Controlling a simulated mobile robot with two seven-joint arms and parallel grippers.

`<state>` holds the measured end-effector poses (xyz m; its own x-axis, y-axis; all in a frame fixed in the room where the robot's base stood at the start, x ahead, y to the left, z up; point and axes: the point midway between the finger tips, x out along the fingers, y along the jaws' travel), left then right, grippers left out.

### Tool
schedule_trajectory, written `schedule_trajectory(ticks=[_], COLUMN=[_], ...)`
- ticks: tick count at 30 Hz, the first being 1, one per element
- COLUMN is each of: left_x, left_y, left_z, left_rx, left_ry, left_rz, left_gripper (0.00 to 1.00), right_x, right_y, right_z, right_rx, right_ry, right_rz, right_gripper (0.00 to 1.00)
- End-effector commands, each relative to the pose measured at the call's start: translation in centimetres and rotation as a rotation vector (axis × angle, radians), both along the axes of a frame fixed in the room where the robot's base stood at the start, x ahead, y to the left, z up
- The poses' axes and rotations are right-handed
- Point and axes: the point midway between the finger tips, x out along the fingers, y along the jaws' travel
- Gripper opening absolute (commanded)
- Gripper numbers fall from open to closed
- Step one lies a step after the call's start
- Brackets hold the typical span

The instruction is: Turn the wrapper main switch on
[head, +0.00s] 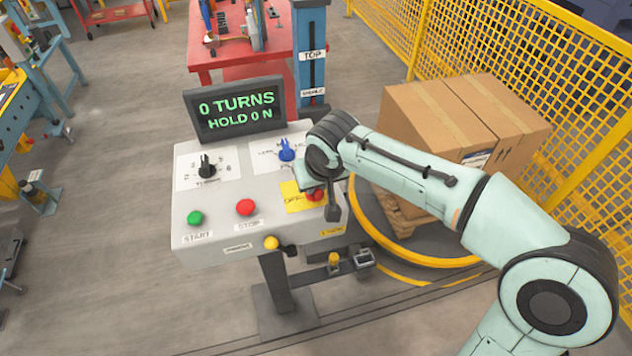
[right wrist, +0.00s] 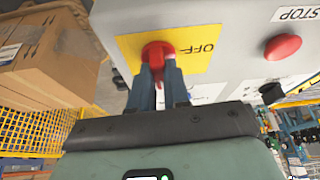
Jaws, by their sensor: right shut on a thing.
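The wrapper main switch (right wrist: 157,52) is a red rotary knob on a yellow plate (right wrist: 195,48) marked OFF, on the sloped grey control panel. In the right wrist view the two fingers of my right gripper (right wrist: 160,75) are shut on the red knob, one on each side. In the head view my right gripper (head: 325,198) reaches down to the right part of the panel and partly covers the red switch (head: 315,194) and its yellow plate (head: 294,199). My left gripper is in neither view.
The panel (head: 220,214) also carries a green START button (head: 195,217), a red STOP button (head: 245,207), a black knob (head: 206,166) and a blue knob (head: 287,149). The display (head: 236,109) reads 0 TURNS, HOLD 0 N. Cartons (head: 440,120) stand behind my right arm, beside yellow fencing (head: 480,40).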

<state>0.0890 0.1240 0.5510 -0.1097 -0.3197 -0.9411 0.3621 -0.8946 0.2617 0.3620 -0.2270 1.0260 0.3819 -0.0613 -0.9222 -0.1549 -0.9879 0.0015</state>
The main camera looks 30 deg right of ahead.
Motion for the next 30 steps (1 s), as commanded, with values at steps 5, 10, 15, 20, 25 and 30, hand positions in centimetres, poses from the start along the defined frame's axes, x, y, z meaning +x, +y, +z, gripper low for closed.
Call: schedule_trajectory(ticks=[5,10,15,20,25,30], left_x=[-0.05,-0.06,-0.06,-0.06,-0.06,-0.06], left_y=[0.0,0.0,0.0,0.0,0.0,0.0], left_z=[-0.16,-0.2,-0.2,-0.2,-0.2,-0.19], left_rx=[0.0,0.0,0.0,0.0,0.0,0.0], left_ry=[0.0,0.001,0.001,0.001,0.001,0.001], left_rz=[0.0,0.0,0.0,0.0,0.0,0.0], left_gripper=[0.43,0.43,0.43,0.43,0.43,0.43], right_x=[-0.23,-0.26,-0.26,-0.27,-0.26,-0.17], right_y=[0.08,0.12,0.12,0.12,0.11,0.1], right_z=[-0.6,-0.59,-0.59,-0.6,-0.59,-0.4], right_rx=[0.0,0.001,0.001,0.001,0.002,0.002], right_ry=[0.018,0.02,0.02,0.021,0.02,0.014], right_rz=[-0.062,-0.09,-0.098,-0.098,-0.098,-0.097], right_gripper=[0.0,0.0,0.0,0.0,0.39,0.41])
